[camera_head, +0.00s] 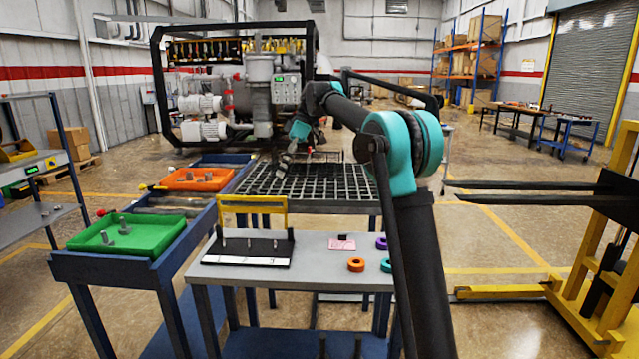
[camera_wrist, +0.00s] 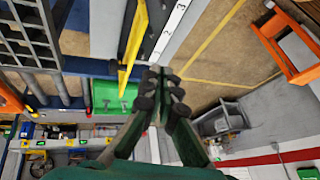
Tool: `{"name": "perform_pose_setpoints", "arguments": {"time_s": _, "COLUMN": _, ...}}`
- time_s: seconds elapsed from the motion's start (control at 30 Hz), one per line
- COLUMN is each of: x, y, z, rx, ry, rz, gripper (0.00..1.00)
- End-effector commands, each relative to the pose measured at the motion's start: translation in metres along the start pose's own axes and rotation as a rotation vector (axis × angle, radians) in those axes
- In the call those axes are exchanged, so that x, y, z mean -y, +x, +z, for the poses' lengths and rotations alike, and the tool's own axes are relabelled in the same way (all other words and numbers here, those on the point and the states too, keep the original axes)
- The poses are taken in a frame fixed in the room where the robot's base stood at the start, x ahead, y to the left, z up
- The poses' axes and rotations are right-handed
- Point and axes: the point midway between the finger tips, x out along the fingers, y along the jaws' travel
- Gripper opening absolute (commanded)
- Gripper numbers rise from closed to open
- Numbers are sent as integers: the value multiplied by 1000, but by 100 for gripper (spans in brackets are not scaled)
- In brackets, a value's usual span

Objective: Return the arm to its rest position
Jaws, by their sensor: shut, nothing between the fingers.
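My arm, black with teal joints, reaches from the lower right of the head view over the grey bench toward the black grid table. My gripper (camera_head: 284,164) is at its far end, over the near-left part of the grid. In the wrist view my gripper (camera_wrist: 164,82) has its fingers together, with nothing between them. It is in the air and does not appear to touch anything.
A green tray (camera_head: 163,231) and an orange tray (camera_head: 213,185) stand on the blue cart at left. A forklift (camera_head: 590,270) stands at right.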

Motion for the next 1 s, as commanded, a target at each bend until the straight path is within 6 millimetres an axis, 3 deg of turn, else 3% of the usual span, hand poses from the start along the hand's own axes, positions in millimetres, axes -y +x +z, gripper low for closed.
{"name": "perform_pose_setpoints", "arguments": {"time_s": 0.33, "x": 6, "y": 6, "z": 26, "rx": 17, "ry": 104, "rz": 48, "gripper": 0}}
{"name": "perform_pose_setpoints", "arguments": {"time_s": 0.57, "x": 16, "y": 16, "z": 60, "rx": 33, "ry": 237, "rz": 110, "gripper": 0}}
{"name": "perform_pose_setpoints", "arguments": {"time_s": 0.77, "x": 38, "y": 35, "z": 113, "rx": 48, "ry": 430, "rz": 207, "gripper": 0}}
{"name": "perform_pose_setpoints", "arguments": {"time_s": 1.0, "x": 82, "y": 73, "z": 191, "rx": 48, "ry": 712, "rz": 357, "gripper": 0}}
